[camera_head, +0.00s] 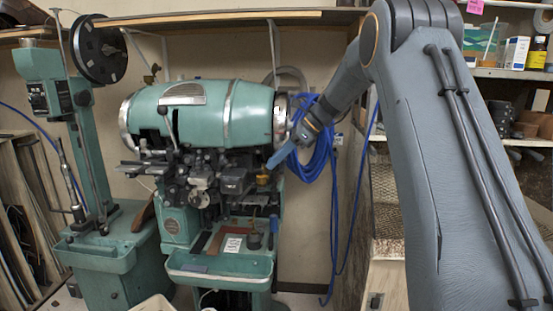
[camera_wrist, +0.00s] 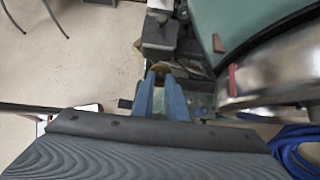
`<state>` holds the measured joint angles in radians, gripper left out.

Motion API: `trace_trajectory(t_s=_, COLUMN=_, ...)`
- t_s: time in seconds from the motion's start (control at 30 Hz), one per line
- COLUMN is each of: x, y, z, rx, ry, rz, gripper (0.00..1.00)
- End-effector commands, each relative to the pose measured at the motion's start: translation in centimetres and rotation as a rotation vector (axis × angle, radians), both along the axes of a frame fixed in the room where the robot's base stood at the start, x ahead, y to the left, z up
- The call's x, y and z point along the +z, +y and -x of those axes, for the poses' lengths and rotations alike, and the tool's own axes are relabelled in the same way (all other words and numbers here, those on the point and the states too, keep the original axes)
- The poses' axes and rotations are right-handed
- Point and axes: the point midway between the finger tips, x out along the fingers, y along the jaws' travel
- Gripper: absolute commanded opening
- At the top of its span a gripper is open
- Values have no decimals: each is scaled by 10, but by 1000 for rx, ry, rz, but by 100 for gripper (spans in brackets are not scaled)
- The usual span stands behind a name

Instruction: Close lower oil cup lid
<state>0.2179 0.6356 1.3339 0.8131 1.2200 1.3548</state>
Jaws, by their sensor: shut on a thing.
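The green sole stitcher (camera_head: 205,115) stands in the middle of the head view, with dark metal workings under its barrel-shaped head. A small brass-coloured oil cup with its lid (camera_head: 263,179) shows at the right of these workings. My gripper (camera_head: 269,167) reaches it from the upper right, its blue fingers pointing down and left. In the wrist view my gripper (camera_wrist: 160,74) has its two blue fingertips close together at the brass lid (camera_wrist: 160,67), shut on it. The fingers partly hide the cup, so the lid's exact angle cannot be told.
A blue hose coil (camera_head: 312,140) hangs on the wall just behind my arm. The machine's shiny rim (camera_wrist: 275,70) is close to the right of the fingers. A green tray (camera_head: 220,268) is below. A second green machine (camera_head: 55,100) stands at the left, shelves at the right.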

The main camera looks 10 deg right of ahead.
Motion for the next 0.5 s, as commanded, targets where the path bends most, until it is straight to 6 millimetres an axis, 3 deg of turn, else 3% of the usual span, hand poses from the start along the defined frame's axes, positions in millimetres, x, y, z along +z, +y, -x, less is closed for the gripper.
trace_trajectory(t_s=0.27, x=1, y=0, z=0, rx=0, ry=-2, rz=-1, gripper=0)
trace_trajectory(t_s=0.3, x=1, y=0, z=0, rx=0, ry=-2, rz=-1, gripper=18)
trace_trajectory(t_s=0.37, x=1, y=0, z=0, rx=0, ry=-2, rz=-1, gripper=28)
trace_trajectory(t_s=0.5, x=0, y=0, z=0, rx=1, ry=-1, rz=-1, gripper=32)
